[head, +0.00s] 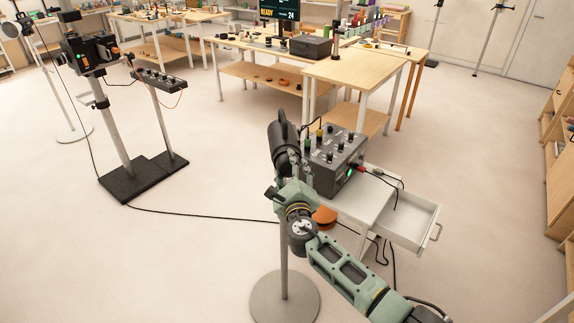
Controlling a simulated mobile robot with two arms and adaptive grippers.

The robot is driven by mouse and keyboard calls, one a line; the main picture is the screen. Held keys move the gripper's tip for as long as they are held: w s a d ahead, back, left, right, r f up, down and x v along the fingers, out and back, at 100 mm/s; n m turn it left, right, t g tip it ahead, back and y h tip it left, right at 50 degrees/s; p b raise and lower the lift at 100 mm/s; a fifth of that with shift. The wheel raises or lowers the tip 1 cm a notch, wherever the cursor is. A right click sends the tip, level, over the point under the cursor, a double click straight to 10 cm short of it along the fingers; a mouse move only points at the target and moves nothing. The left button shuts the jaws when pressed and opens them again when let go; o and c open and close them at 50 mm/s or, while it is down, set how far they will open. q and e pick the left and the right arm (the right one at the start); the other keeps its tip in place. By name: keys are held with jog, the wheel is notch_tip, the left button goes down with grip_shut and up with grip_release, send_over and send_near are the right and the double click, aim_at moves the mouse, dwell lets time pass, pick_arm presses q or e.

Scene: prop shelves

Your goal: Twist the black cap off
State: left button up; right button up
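My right arm comes in from the lower right, and its gripper (284,186) is at the near lower end of a black cylindrical lamp-like body (282,148) on a stand. The gripper's fingers are small and partly hidden, so I cannot tell whether they are open or touching it. No separate black cap can be made out for certain; the near end of the black body is covered by my gripper. My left gripper is not in view.
A grey control box (334,160) with several knobs stands on a white table (368,213) with an open drawer (412,222). The stand's round base (285,298) is on the floor. Cables lie around the table. The floor at left is mostly clear.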

dwell(0.4)
jog(key=shift+w+d+r+n+p, duration=0.1)
jog(key=shift+r+n+p, duration=0.05)
jog(key=shift+n+p, duration=0.95)
jog(key=shift+n, duration=0.4)
jog(key=shift+n+p, duration=1.1)
jog(key=shift+p, duration=0.1)
jog(key=shift+n, duration=0.4)
